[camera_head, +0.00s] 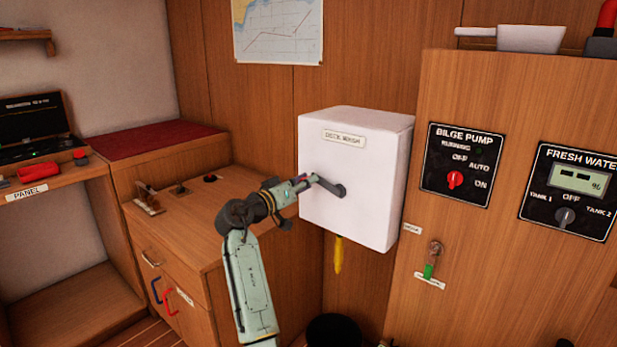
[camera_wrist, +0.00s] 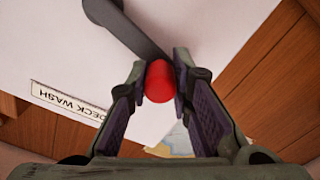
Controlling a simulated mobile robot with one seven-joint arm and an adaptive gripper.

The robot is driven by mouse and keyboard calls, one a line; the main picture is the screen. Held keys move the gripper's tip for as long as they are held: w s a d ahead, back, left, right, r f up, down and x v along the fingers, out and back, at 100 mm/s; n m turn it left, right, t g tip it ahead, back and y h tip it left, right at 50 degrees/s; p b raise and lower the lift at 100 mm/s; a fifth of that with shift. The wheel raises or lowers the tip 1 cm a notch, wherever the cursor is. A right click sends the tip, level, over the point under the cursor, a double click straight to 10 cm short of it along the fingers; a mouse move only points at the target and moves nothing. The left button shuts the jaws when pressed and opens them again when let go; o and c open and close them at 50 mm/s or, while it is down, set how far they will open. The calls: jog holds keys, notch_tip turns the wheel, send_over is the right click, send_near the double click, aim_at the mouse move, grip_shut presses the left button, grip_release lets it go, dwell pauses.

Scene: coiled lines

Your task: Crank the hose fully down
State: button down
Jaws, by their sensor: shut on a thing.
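The white deck wash box (camera_head: 358,208) is mounted on the wood wall, with a "DECK WASH" label near its top. A dark crank arm (camera_head: 338,189) is on its front face; it also shows in the wrist view (camera_wrist: 128,30). The crank ends in a red knob (camera_wrist: 160,82). My gripper (camera_head: 308,181) is at the crank's left end, in front of the box, shut on the red knob with a finger on each side of it. A yellow hose end (camera_head: 338,255) hangs down below the box. The rest of the hose is hidden inside the box.
A dark round bucket (camera_head: 334,331) stands on the floor below the box. A wooden cabinet (camera_head: 190,215) is to the left. The bilge pump panel (camera_head: 460,165) and a small green-tipped lever (camera_head: 431,260) are on the right.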

notch_tip(320, 180, down, 3)
jog(key=n, duration=0.3)
jog(key=shift+w+a+r+n+p, duration=0.1)
jog(key=shift+r+n+p, duration=0.1)
jog(key=shift+n+p, duration=0.15)
jog(key=shift+f+n, duration=0.6)
jog(key=shift+n, duration=0.35)
jog(key=shift+s+d+f+n+p, duration=0.2)
jog(key=shift+f+n+p, duration=0.25)
jog(key=shift+n, duration=0.3)
jog(key=shift+s+d+f+n+p, duration=0.15)
jog(key=shift+f+n+p, duration=0.15)
jog(key=shift+f+n, duration=0.35)
jog(key=shift+s+d+f+n+p, duration=0.1)
jog(key=shift+d+f+n+p, duration=0.2)
jog(key=shift+n, duration=0.6)
jog(key=shift+a+f, duration=0.1)
jog(key=c, duration=1.4)
grip_release()
